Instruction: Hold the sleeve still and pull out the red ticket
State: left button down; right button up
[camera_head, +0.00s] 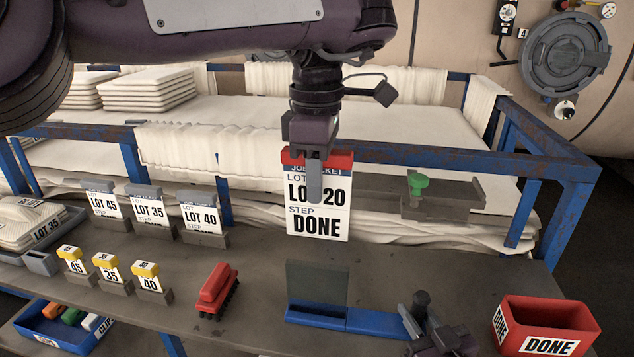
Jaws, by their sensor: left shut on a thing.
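The red-topped ticket (318,222), reading LOT 20, STEP, DONE, hangs upright in the air above the work shelf. My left gripper (314,180) points down and is shut on its red top edge; a grey finger covers part of the lettering. The sleeve (317,284) is a see-through grey pocket standing in a blue base (350,319) on the shelf. It looks empty, and the ticket's lower edge is above it in the picture. My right gripper (418,318) is at the right end of the blue base; its fingers are partly hidden, so its grip is unclear.
A red DONE bin (545,328) stands at the right. A red brush (217,291) lies left of the sleeve. White LOT tickets (148,208) and yellow-topped tags (107,270) stand in holders further left. A blue-railed cloth cart (440,158) is behind.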

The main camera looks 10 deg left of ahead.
jog(key=o, duration=0.5)
